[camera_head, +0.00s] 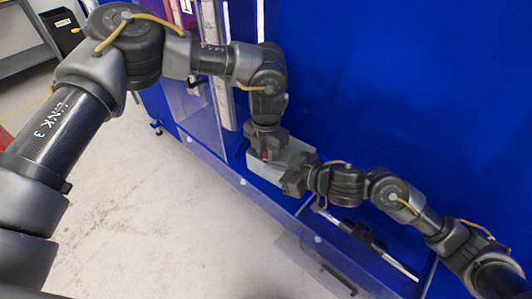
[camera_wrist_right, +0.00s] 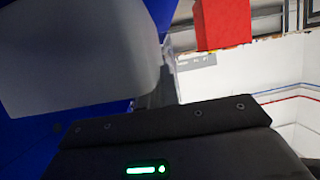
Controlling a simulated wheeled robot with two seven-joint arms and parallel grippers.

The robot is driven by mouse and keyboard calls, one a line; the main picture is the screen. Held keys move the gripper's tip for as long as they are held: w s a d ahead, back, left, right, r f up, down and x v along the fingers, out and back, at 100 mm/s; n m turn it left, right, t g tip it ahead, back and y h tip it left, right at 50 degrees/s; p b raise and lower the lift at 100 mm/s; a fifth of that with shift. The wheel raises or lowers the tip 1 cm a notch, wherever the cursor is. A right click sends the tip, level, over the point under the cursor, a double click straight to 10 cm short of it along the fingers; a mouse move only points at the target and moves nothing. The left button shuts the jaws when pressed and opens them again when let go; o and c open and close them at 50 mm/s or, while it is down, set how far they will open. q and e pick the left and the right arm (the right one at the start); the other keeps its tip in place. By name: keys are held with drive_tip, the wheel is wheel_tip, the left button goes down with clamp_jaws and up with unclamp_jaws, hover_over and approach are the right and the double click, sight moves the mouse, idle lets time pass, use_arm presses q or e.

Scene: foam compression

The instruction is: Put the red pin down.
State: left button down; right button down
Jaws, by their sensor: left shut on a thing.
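My right gripper (camera_head: 291,181) is at the front side of the grey block, close to the left gripper. Its fingers are hidden or too small to judge. Whether the pin's lower end touches anything is hidden.
The block sits on a blue bench ledge (camera_head: 334,228) with a blue wall (camera_head: 400,80) behind. A dark clamp on a metal rail (camera_head: 364,236) lies to the right. Clear panels edge the bench at the left. The pale floor in front is open.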

sight(266, 154)
use_arm(q)
drive_tip(key=shift+f, duration=0.15)
drive_tip(key=c, duration=1.3)
unclamp_jaws()
drive_tip(key=shift+o, duration=0.2)
wheel_tip(266, 154, up, 12)
drive_tip(key=shift+r, duration=0.2)
use_arm(e)
drive_tip(key=c, duration=1.6)
unclamp_jaws()
drive_tip(key=shift+o, duration=0.2)
